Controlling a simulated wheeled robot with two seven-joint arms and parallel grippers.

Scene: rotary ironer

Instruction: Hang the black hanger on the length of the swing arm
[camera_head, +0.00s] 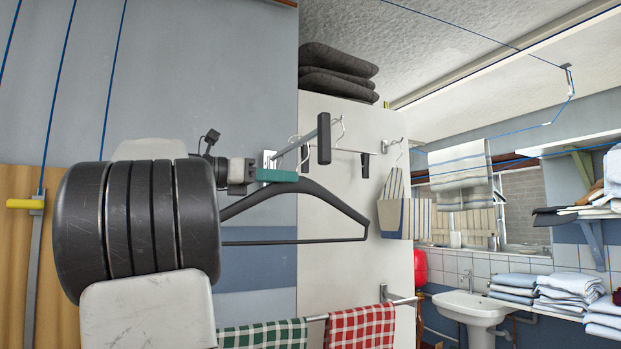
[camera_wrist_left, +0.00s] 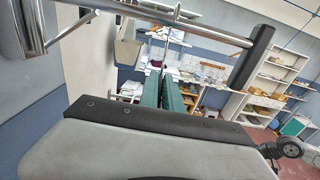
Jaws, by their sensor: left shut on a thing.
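My left gripper (camera_head: 277,175) comes in from the left, its teal fingers shut on the black hanger (camera_head: 320,194) near its neck. The hanger's sloping shoulder and thin lower bar stretch to the right. In the left wrist view the teal fingers (camera_wrist_left: 167,93) are close together, and a thin metal hook (camera_wrist_left: 163,57) rises from them across the rod. The swing arm (camera_head: 300,143) is a metal rod on a wall bracket, with a black end cap (camera_head: 324,138); its rod (camera_wrist_left: 190,27) crosses the top of the wrist view. I cannot tell whether the hook rests on it.
Another rail with a black clip (camera_head: 365,165) and a striped cloth bag (camera_head: 393,205) are to the right. Below hang green and red checked towels (camera_head: 360,328). A white panel (camera_head: 340,270) stands behind the hanger. A sink (camera_head: 472,308) and folded linen (camera_head: 567,285) lie far right.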

